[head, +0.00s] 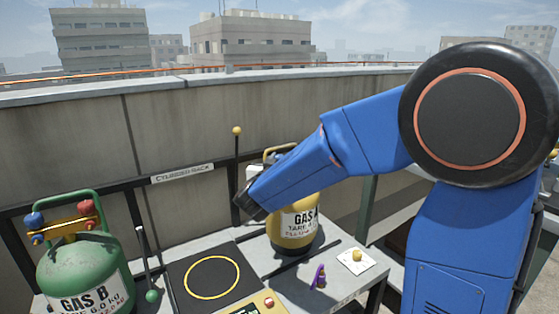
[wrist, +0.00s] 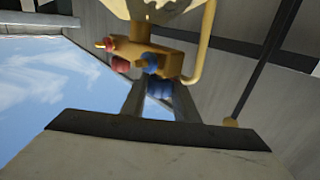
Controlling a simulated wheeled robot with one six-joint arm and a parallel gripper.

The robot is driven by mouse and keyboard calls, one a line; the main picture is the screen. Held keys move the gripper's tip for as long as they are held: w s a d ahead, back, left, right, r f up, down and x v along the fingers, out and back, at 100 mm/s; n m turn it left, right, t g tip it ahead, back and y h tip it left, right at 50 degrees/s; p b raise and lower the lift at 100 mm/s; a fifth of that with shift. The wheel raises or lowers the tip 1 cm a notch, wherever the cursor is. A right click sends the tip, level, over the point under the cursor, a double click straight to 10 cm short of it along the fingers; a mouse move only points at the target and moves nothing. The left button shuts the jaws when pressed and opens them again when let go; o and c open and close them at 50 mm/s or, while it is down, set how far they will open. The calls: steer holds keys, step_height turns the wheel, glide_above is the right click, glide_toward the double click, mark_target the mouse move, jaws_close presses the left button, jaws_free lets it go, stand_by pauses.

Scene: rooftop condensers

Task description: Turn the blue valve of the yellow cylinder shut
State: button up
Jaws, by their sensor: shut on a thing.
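The yellow cylinder (head: 294,225), marked GAS A, stands upright on the grey table, partly covered by my arm. Its top and brass valve block (wrist: 165,55) show in the wrist view. The blue valve (wrist: 160,88) is between the two fingers of my gripper (wrist: 158,92), which is shut on it. A smaller blue part (wrist: 150,62) and red parts (wrist: 120,65) sit on the same block beside it. In the head view my gripper (head: 249,206) is at the cylinder's upper left; the blue valve is hidden there.
A green cylinder (head: 84,270), marked GAS B, with red and blue knobs stands at left. A black pad (head: 192,262) with a yellow ring, a purple item (head: 318,277) and a white card (head: 356,262) lie on the table. A thin rod (head: 237,165) rises behind.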

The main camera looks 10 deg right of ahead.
steer(key=m+g+h, duration=0.6)
steer(key=h, duration=0.1)
steer(key=shift+w+g, duration=0.15)
steer(key=shift+g, duration=0.25)
steer(key=m+g+h, duration=0.1)
steer(key=m+g, duration=0.2)
steer(key=g, duration=0.2)
steer(key=m+g+h, duration=0.1)
steer(key=m+g, duration=0.3)
steer(key=shift+d+g+h, duration=0.1)
steer(key=shift+g+h, duration=0.3)
steer(key=shift+g, duration=0.3)
steer(key=o, duration=1.1)
steer(key=shift+c, duration=0.2)
